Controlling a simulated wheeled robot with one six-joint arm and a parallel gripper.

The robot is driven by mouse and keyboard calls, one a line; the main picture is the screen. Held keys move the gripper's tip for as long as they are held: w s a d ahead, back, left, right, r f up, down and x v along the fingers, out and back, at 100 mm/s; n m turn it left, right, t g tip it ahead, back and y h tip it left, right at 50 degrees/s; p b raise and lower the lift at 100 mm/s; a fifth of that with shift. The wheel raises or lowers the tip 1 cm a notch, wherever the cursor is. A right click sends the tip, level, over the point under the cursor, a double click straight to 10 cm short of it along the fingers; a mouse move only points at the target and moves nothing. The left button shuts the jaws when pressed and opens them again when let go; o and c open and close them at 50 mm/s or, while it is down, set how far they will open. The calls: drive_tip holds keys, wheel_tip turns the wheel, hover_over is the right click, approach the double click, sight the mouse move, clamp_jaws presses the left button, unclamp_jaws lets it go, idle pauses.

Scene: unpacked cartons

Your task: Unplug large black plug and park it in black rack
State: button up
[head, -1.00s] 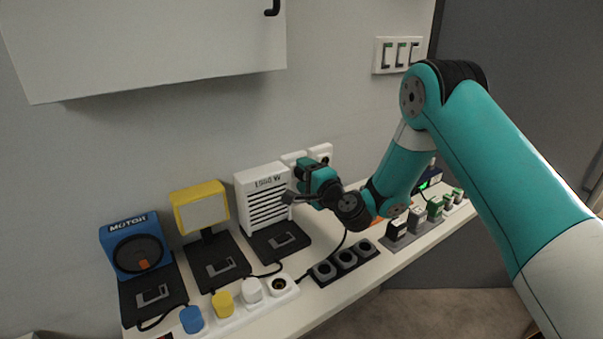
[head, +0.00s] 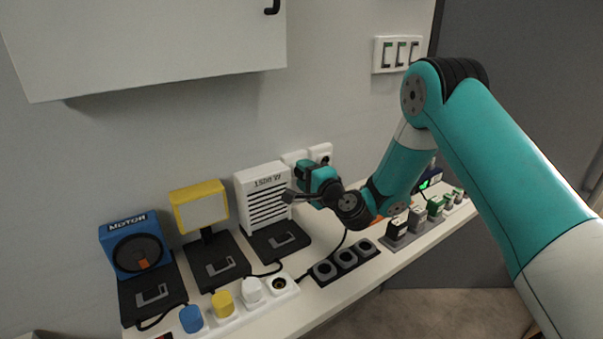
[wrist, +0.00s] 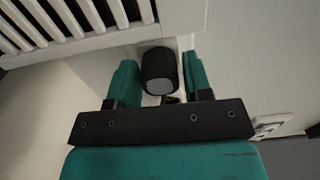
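The large black plug (wrist: 159,72) sits at a white wall socket plate in the wrist view, its round end facing me. My gripper (wrist: 160,78) has one teal finger on each side of the plug. The left finger is very close to it, and a narrow gap shows at the right finger, so the fingers look open around it. In the head view my gripper (head: 292,196) is beside the white heater, below the wall sockets (head: 320,154), and hides the plug. The black rack (head: 325,281), with several round holes in a row, lies on the bench and looks empty.
A white power strip (head: 238,314) holds blue, yellow and white plugs, with one open socket at its right. The white heater (head: 262,198) stands close left of my gripper. A black cable (head: 338,243) hangs down towards the bench. Small boxy items (head: 398,228) stand right of the rack.

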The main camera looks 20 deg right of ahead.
clamp_jaws()
drive_tip(key=shift+s+d+f+b, duration=0.1)
drive_tip(key=shift+b, duration=0.2)
drive_tip(key=shift+s+d+b, duration=0.1)
drive_tip(key=shift+s+b, duration=0.25)
drive_tip(key=shift+b, duration=0.2)
drive_tip(key=shift+s+d+b, duration=0.2)
drive_tip(key=shift+s+b, duration=0.45)
drive_tip(key=shift+b, duration=0.35)
drive_tip(key=b+v, duration=0.3)
drive_tip(key=b, duration=0.1)
drive_tip(key=shift+s+d, duration=0.1)
drive_tip(key=shift+s, duration=0.2)
drive_tip(key=shift+d, duration=0.1)
